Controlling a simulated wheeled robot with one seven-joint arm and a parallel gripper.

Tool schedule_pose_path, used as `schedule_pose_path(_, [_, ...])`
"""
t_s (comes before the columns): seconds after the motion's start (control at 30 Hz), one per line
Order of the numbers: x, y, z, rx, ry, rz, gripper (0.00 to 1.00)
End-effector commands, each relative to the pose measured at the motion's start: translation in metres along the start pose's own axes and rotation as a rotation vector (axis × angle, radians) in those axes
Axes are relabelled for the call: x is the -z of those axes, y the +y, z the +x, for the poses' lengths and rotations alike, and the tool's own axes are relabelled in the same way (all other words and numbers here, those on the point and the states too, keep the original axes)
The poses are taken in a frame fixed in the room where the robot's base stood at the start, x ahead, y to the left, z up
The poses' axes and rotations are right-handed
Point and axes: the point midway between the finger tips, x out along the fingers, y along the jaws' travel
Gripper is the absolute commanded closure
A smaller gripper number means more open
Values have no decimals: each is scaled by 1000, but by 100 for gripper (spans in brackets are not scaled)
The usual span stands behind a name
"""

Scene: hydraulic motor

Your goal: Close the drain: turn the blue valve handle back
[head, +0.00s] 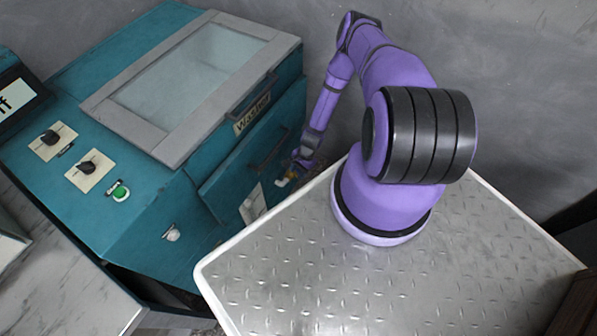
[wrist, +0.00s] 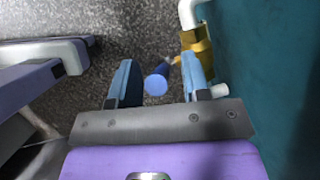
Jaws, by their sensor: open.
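The blue valve handle (wrist: 156,84) shows in the wrist view as a round blue end with a shaft running back toward a brass valve body (wrist: 197,42). My gripper (wrist: 158,66) is open, with one blue finger on each side of the handle. The handle appears between the fingers, nearer neither clearly touching; its depth between them is hard to judge. In the head view my gripper (head: 302,163) is low at the teal machine's right side, beside a small pale and yellow fitting (head: 283,181). The handle cannot be made out there.
A white pipe (wrist: 187,12) rises from the brass body, close to the teal machine wall (wrist: 270,80) on the right. The teal machine (head: 150,235) has a lidded top and knobs. A metal-plate platform (head: 400,285) carries my arm. Speckled floor lies beneath.

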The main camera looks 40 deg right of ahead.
Motion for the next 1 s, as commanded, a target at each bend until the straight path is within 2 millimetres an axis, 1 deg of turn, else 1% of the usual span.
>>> schedule_pose_path(0.1, [0, 0, 3, 0, -1, 0, 57])
schedule_pose_path(0.3, [0, 0, 3, 0, -1, 0, 57])
schedule_pose_path(0.33, [0, 0, 3, 0, -1, 0, 59])
schedule_pose_path(0.37, [0, 0, 3, 0, -1, 0, 66])
schedule_pose_path(0.4, [0, 0, 3, 0, -1, 0, 75])
schedule_pose_path(0.47, [0, 0, 3, 0, -1, 0, 89])
schedule_pose_path(0.5, [0, 0, 3, 0, -1, 0, 98])
schedule_pose_path(0.53, [0, 0, 3, 0, -1, 0, 100])
schedule_pose_path(0.77, [1, 0, 2, -2, -12, 2, 100])
schedule_pose_path(1.0, [11, -2, -2, -18, -122, 17, 100])
